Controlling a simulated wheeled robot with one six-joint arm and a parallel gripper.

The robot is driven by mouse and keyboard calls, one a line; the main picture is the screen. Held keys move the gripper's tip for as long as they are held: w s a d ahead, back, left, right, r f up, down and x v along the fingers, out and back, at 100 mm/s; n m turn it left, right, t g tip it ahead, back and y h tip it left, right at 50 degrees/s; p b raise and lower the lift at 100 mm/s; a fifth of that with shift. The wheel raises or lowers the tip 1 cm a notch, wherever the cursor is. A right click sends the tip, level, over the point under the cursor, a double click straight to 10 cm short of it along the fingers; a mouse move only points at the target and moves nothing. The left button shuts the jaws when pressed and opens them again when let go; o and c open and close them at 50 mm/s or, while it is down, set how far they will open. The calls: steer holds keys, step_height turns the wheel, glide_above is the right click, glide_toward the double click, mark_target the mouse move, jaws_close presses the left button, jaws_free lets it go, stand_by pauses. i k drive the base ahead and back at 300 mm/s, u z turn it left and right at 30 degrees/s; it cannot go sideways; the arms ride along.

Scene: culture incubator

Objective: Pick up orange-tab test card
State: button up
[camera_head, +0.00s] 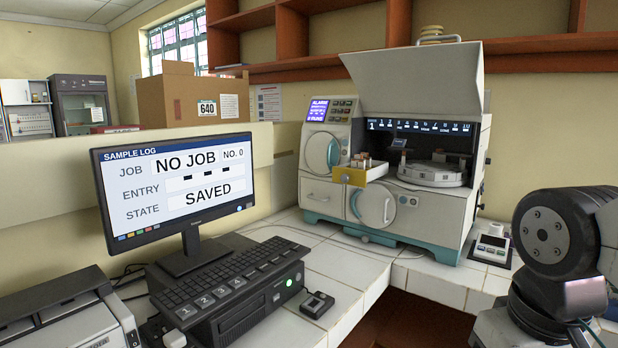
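No thing can be clearly made out as the orange-tab test card. A dark piece (399,142) shows above the round white carousel (432,175) in the machine's open bay. Part of my arm shows at the right edge, but my gripper is out of view.
The machine's lid (415,80) is raised. A monitor (175,188) reads NO JOB and SAVED. A keyboard (225,290) lies on a black computer case. A small white device (491,244) sits right of the machine. Bare white tiles (335,267) lie in front, beside a dark gap in the counter.

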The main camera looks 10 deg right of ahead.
mark_target(358, 162)
steer(key=u, duration=0.3)
steer(key=k, duration=0.65)
steer(key=z, duration=0.65)
steer(key=i, duration=0.65)
steer(key=z, duration=0.55)
steer(key=i, duration=1.35)
steer(key=u, duration=0.8)
